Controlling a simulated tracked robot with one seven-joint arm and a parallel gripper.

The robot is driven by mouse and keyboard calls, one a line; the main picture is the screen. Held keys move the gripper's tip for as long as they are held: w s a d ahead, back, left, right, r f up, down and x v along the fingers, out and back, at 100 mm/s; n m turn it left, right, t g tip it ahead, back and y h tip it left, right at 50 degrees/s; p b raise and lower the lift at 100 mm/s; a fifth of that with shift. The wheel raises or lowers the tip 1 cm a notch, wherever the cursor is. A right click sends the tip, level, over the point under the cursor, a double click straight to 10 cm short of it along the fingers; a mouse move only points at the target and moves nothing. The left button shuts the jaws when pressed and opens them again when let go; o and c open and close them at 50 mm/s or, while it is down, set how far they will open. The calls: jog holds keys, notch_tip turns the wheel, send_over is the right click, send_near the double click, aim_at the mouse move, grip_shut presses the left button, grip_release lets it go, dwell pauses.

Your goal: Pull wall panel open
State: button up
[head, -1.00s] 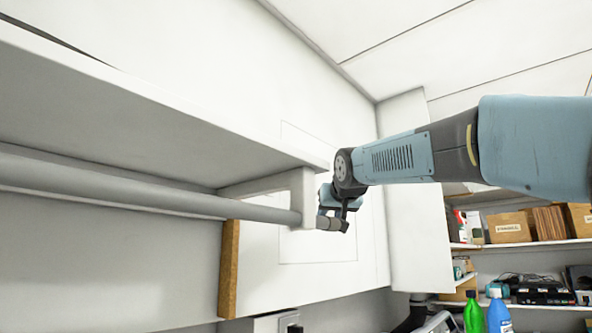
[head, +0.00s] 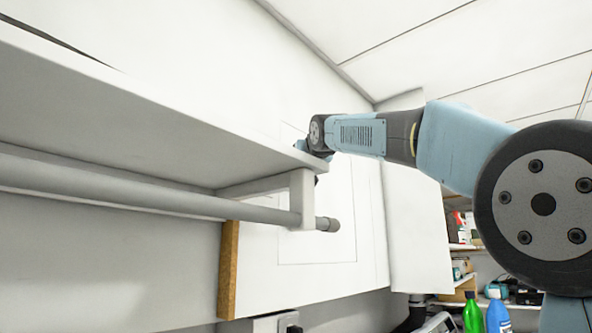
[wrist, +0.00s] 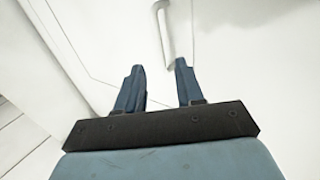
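The white wall panel (head: 335,235) is a thin rectangular outline on the white wall, partly hidden behind the shelf end and rail in the head view. It looks flush with the wall. In the wrist view a panel line (wrist: 66,38) runs down the left. A pale narrow bar (wrist: 163,35), possibly a handle, stands out just beyond my fingertips. My gripper (wrist: 160,66) is open and empty, its two blue fingers apart with white surface between them. The bar's lower end lies between the fingertips in the picture; contact cannot be told. In the head view the fingers are mostly hidden behind the shelf end.
A white shelf (head: 130,115) with a grey rail (head: 150,195) and bracket (head: 302,198) juts out at left, close to my wrist. A tall white cabinet (head: 415,225) stands right of the panel. Green (head: 472,315) and blue (head: 498,318) bottles stand lower right.

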jog(key=shift+w+a, duration=0.2)
jog(key=shift+w, duration=0.75)
jog(key=shift+w+a, duration=0.25)
jog(key=shift+w, duration=0.7)
jog(key=shift+w+a, duration=0.2)
jog(key=shift+w, duration=0.75)
jog(key=shift+c, duration=0.5)
grip_shut()
jog(key=shift+s, duration=0.1)
